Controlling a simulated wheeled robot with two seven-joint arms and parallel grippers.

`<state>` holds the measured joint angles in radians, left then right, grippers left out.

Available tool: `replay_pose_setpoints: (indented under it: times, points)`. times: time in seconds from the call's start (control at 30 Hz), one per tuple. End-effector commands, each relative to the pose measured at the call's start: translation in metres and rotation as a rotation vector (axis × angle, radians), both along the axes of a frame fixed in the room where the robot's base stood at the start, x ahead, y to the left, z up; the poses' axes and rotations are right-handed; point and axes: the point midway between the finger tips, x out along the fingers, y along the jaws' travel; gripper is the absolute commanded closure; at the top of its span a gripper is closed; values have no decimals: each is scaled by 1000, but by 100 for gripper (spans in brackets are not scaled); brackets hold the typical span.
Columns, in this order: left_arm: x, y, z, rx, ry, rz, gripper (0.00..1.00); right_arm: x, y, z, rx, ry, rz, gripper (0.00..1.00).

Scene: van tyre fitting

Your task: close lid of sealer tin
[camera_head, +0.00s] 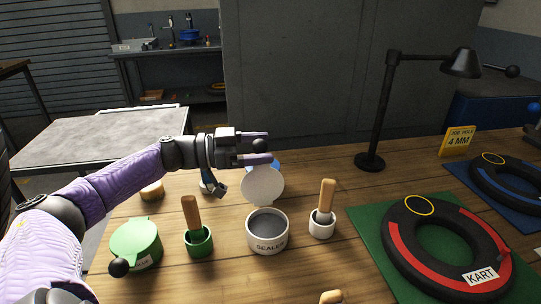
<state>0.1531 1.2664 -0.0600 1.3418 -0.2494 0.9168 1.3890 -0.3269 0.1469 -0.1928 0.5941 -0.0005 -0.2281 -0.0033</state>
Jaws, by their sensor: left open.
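The white sealer tin (267,240) stands upright on the wooden bench, with dark grey contents showing. Its round white lid (262,186) stands raised at the tin's far side, tilted up with its face toward me. My left gripper (268,147) is open, with its two purple-tipped fingers pointing right. It is above and just behind the top of the lid. A dark round knob (259,145) shows between the fingers; I cannot tell whether they touch it. My right gripper is not in view.
A green lidded tin (137,243) and a green pot with a wooden-handled brush (198,241) stand left. A white pot with a brush (322,224) stands close right. A KART tyre (398,250) lies on a green mat (375,244). A black lamp (370,161) stands behind.

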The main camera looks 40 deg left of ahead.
Motion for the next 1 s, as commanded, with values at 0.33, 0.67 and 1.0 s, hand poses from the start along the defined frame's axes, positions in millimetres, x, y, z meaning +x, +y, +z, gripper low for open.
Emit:
replay_pose_setpoints:
  times: [0.33,0.67,1.0]
  points:
    - [16,-14,1,-1,1,1,15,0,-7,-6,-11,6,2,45]
    - [16,-14,1,-1,1,1,42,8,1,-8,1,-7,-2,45]
    - [16,-14,0,-1,1,1,100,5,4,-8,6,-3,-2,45]
